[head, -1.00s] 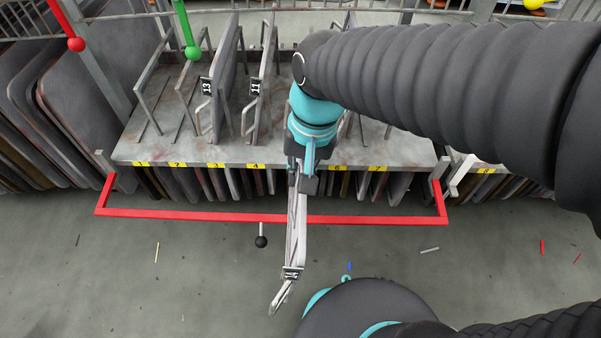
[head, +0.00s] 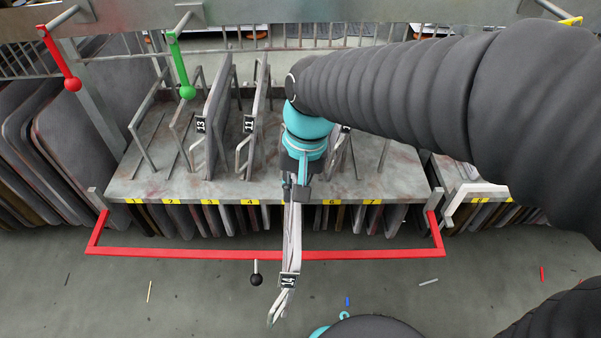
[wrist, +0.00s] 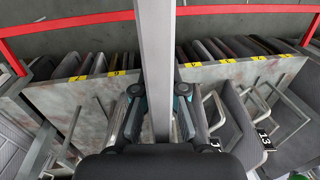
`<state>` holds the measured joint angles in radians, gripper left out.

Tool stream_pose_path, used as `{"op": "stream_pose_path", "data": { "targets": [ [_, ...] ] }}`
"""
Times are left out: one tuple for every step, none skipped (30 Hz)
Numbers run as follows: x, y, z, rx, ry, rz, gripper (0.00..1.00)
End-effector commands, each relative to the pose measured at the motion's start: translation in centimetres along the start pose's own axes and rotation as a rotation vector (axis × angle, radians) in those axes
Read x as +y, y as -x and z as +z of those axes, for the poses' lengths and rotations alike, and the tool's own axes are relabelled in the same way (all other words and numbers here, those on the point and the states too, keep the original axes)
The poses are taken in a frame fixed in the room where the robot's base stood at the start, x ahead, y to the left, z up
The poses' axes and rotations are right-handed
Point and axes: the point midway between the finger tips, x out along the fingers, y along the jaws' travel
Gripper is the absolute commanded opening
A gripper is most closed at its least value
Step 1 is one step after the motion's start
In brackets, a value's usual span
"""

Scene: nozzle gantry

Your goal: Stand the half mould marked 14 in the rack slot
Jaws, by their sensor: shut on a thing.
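The half mould marked 14 (head: 291,240) is a thin grey plate seen almost edge-on in the head view, with its black label and a bent metal handle at the near end. My gripper (head: 297,190) is shut on it from above. The mould extends toward the camera across the red bar, above or in front of it; the gap is unclear. In the wrist view the mould (wrist: 155,60) is a grey strip between my gripper's fingers (wrist: 158,112). The rack (head: 400,185) has yellow slot numbers along its front edge; my arm and the mould hide the one between 4 and 6.
Moulds 13 (head: 217,105) and 11 (head: 258,110) stand upright in the rack left of my gripper. Another labelled plate (head: 345,140) is partly hidden at right. A red bar (head: 180,254) runs across the front. Green (head: 187,92) and red (head: 73,84) knobbed levers hang above left.

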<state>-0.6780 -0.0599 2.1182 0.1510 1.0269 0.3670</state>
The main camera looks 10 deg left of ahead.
Motion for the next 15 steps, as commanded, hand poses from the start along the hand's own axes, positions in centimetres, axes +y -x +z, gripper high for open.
{"op": "stream_pose_path", "data": {
  "targets": [
    [-0.1, 0.2, -0.4, 0.004, 0.000, -0.002, 0.00],
    [-0.1, 0.2, -0.5, 0.004, 0.000, -0.003, 0.00],
    [-0.1, 0.2, -0.7, 0.005, 0.000, -0.003, 0.00],
    [-0.1, 0.2, -0.8, 0.004, -0.001, -0.003, 0.00],
    [-0.1, 0.2, -1.0, 0.004, -0.001, -0.002, 0.00],
    [-0.1, 0.1, -1.2, 0.004, -0.001, -0.002, 0.00],
    [-0.1, 0.1, -1.3, 0.003, -0.001, -0.002, 0.00],
    [-0.1, 0.1, -1.4, 0.003, -0.001, -0.002, 0.00],
    [-0.1, 0.1, -1.7, 0.004, -0.002, -0.002, 0.00],
    [-0.1, 0.1, -1.8, 0.004, -0.002, -0.002, 0.00],
    [-0.1, 0.1, -2.0, 0.005, -0.001, -0.003, 0.00],
    [-0.1, 0.1, -2.1, 0.005, -0.001, -0.003, 0.00],
    [-0.1, 0.1, -2.3, 0.005, -0.001, -0.003, 0.00],
    [0.0, 0.1, -2.4, 0.004, -0.001, -0.002, 0.00],
    [0.0, 0.1, -2.6, 0.004, -0.001, -0.002, 0.00]
  ]
}}
